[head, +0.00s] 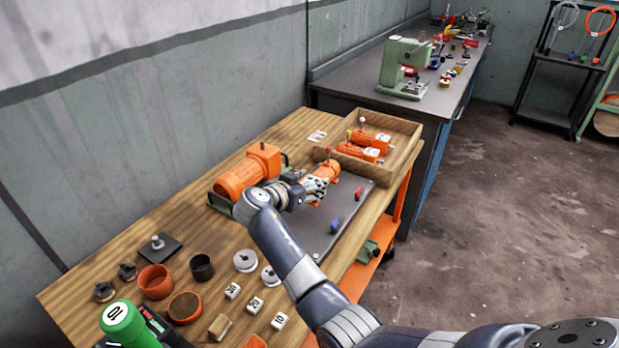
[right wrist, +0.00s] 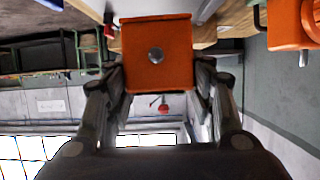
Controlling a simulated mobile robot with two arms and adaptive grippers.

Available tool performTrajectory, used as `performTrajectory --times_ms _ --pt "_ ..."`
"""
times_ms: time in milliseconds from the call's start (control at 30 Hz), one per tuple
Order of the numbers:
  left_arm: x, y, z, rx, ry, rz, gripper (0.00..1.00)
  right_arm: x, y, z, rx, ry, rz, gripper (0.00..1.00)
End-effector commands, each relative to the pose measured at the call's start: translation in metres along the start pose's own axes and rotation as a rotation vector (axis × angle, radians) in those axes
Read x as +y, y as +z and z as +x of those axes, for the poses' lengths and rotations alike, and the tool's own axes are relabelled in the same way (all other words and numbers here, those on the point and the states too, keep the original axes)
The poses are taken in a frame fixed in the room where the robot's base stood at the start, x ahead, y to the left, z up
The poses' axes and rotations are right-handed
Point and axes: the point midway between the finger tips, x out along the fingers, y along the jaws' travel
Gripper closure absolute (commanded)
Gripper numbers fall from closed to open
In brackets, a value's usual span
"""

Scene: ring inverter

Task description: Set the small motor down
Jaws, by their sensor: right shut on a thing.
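The small orange motor (head: 325,171) is at my right gripper (head: 313,190), over the dark plate on the wooden bench. In the right wrist view its square orange end face (right wrist: 157,55), with a round metal shaft in the centre, sits between the two fingers of the right gripper (right wrist: 157,85). The gripper is shut on it. Whether the motor touches the plate cannot be told. My left gripper is not in view.
A larger orange motor (head: 248,172) stands to the left of the plate (head: 333,218). A wooden tray (head: 412,130) with orange motors is behind. Red and blue pieces lie on the plate. Cups, discs and numbered blocks (head: 255,305) crowd the near bench.

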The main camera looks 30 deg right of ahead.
Motion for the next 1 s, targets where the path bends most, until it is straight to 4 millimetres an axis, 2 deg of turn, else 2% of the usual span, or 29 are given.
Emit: performTrajectory --times_ms 167,500,833,867,933,1000 --pt "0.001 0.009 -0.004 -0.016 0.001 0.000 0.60 -0.002 0.009 0.006 0.013 -0.005 0.005 1.00" --pt "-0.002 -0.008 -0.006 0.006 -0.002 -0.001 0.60 -0.002 0.042 0.019 0.011 -0.005 0.003 1.00" --pt "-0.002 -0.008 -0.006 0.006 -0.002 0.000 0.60 -0.002 0.047 0.021 0.011 -0.006 0.006 1.00" --pt "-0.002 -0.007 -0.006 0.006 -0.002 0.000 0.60 -0.001 0.053 0.022 0.001 -0.003 0.002 0.46" --pt "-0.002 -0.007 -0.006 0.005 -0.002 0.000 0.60 -0.001 0.053 0.022 0.001 -0.003 0.002 0.30" --pt "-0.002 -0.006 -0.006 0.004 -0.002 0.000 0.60 -0.001 0.053 0.022 0.001 -0.003 0.002 0.30"
